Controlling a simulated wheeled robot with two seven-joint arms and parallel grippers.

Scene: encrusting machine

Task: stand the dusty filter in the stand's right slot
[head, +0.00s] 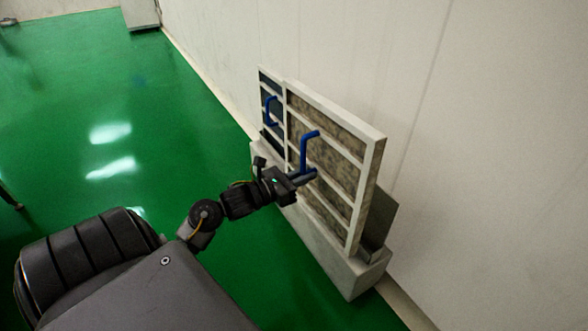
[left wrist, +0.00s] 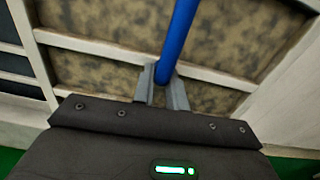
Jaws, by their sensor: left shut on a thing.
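The dusty filter (head: 338,140), a white-framed panel with mottled brown-grey mesh and a blue handle, is upright at the right part of the stand (head: 352,280). My left gripper (head: 308,175) is shut on the lower part of its blue handle (head: 303,150). The left wrist view shows the fingers (left wrist: 163,88) around the blue handle (left wrist: 180,35), with the mottled mesh (left wrist: 105,80) behind. Whether the filter's lower edge is fully seated in the slot cannot be told. My right gripper is not in view.
A second filter with dark mesh and a blue handle (head: 270,110) stands beside it at the stand's left. A white wall (head: 480,150) rises close behind the stand. The green floor (head: 110,90) to the left is mostly clear.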

